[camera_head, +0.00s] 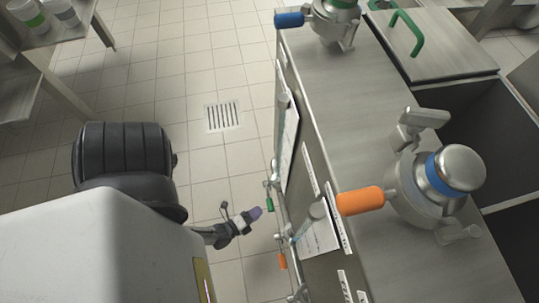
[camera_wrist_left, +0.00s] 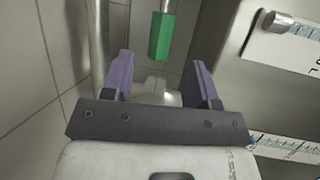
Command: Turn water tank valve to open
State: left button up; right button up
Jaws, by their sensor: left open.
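A green valve handle (camera_head: 269,204) hangs on the pipework along the counter's left side in the head view. In the left wrist view the green handle (camera_wrist_left: 161,36) hangs vertically, just beyond the fingertips and between their lines. My left gripper (camera_head: 254,213), with purple fingers, is just left of the green handle in the head view. In the left wrist view my left gripper (camera_wrist_left: 161,72) is open, with nothing between its fingers. An orange handle (camera_head: 283,261) sits lower on the same pipework. My right gripper is not in view.
The steel counter (camera_head: 340,110) carries a dispenser with an orange handle (camera_head: 360,200) and one with a blue handle (camera_head: 289,20). A metal pipe (camera_wrist_left: 98,40) stands left of the gripper in the wrist view. Tiled floor with a drain (camera_head: 222,116) lies open to the left.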

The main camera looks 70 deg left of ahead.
aim_at(270, 205)
pick_arm(q)
jog(key=shift+b+x, duration=1.15)
jog(key=shift+x, duration=2.4)
jog(key=c, duration=0.8)
grip_shut()
